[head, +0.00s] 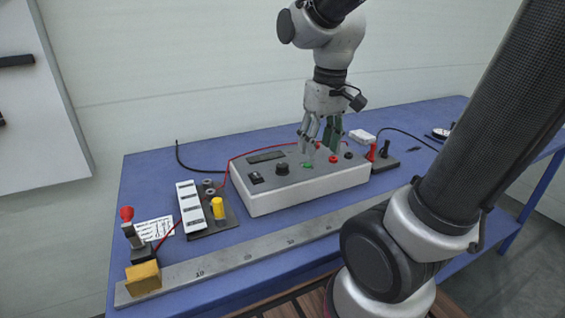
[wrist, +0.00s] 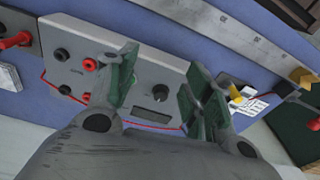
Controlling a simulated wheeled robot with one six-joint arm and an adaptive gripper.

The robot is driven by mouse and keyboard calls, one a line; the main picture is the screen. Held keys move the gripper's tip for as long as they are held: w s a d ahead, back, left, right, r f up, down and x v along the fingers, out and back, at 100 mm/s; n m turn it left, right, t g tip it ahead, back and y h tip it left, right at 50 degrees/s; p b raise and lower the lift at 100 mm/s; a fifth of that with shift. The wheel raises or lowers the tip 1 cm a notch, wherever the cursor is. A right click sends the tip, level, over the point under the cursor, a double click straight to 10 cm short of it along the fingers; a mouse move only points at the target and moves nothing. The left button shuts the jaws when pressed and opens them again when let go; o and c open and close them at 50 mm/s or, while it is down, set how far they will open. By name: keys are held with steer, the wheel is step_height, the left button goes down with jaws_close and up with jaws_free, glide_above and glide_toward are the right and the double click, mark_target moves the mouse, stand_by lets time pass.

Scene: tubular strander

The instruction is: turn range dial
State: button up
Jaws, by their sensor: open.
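A black round dial (head: 282,169) sits on the top face of a light grey instrument box (head: 300,192). In the wrist view the dial (wrist: 160,92) shows between my spread fingers, on the grey face of the box. My gripper (head: 320,147) is open and empty, with green-padded fingers pointing down over the box. In the head view it is to the right of the dial and above the panel. In the wrist view my gripper (wrist: 162,82) has one finger on each side of the dial, and I cannot tell whether either touches the box.
The box also bears a dark display (head: 266,157), a black switch (head: 256,179) and a red terminal (head: 333,159). A steel ruler bar (head: 250,256) runs in front, and a board with a yellow post (head: 218,208) stands left. A red wire arches behind the box.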

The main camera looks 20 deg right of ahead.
steer(key=g, duration=0.1)
glide_above(282, 165)
steer(key=s+d, duration=0.1)
steer(key=s, duration=0.1)
step_height(282, 165, down, 3)
steer(key=shift+s+d+r+n, duration=0.1)
steer(key=shift+s+d+n, duration=0.05)
steer(key=shift+n, duration=0.25)
steer(key=w, duration=0.2)
steer(key=shift+w+a+r, duration=0.35)
steer(key=shift+w+a, duration=0.05)
step_height(282, 165, down, 6)
steer(key=shift+s+a+f, duration=0.1)
steer(key=shift+s, duration=0.05)
steer(key=shift+f, duration=0.65)
steer(key=c, duration=1.1)
